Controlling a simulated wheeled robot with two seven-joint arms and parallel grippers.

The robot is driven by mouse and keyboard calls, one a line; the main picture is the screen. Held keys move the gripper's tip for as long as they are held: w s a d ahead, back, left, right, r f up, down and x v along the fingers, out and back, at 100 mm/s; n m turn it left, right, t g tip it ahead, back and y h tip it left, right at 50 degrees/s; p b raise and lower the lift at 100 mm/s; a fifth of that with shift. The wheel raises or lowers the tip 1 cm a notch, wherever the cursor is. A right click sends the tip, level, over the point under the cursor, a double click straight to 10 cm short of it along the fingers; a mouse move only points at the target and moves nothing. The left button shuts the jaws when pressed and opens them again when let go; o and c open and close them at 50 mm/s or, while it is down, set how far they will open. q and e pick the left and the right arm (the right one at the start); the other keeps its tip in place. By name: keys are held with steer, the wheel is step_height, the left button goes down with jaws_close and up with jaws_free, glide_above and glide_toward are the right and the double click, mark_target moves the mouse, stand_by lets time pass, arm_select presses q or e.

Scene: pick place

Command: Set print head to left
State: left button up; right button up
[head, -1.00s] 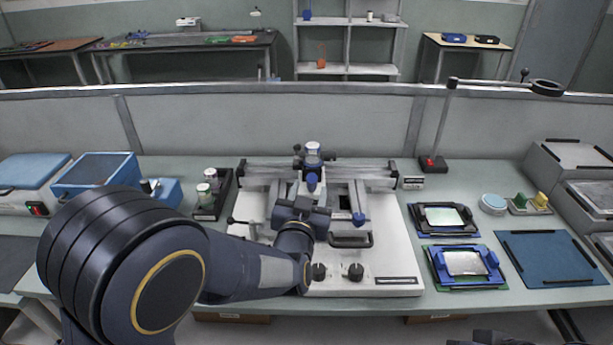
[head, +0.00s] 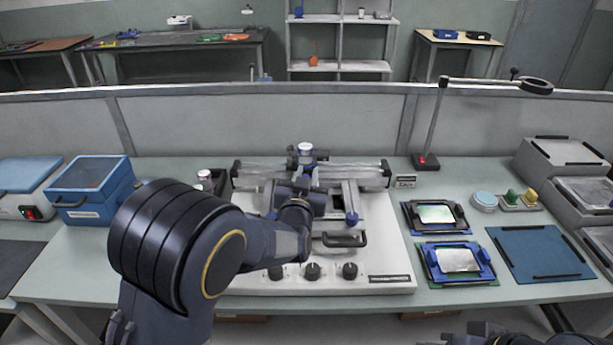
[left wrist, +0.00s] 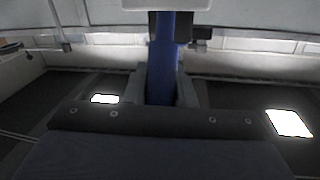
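The print head, blue with a white round top (head: 305,149), stands near the middle of the cross rail (head: 345,173) of the white printer (head: 375,270). My left gripper (head: 303,187) is right in front of it and hides its lower part. In the left wrist view a blue upright post (left wrist: 162,75) of the head stands between my two dark fingers, one on each side. The fingers look parted around it; firm contact does not show.
A black handle (head: 344,240) and a row of knobs (head: 312,271) are on the printer's front. A dark rack with a jar (head: 206,178) stands left of it, a blue box (head: 90,188) further left. Framed boards (head: 458,261) lie to the right.

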arm_select(q)
jaws_close()
steer(key=shift+a+b, duration=0.45)
steer(key=shift+a, duration=0.05)
steer(key=a+b, duration=0.8)
steer(key=a, duration=0.6)
steer(key=shift+a, duration=0.35)
steer(key=o, duration=0.7)
jaws_free()
steer(key=shift+a, duration=0.2)
steer(key=shift+d, duration=0.1)
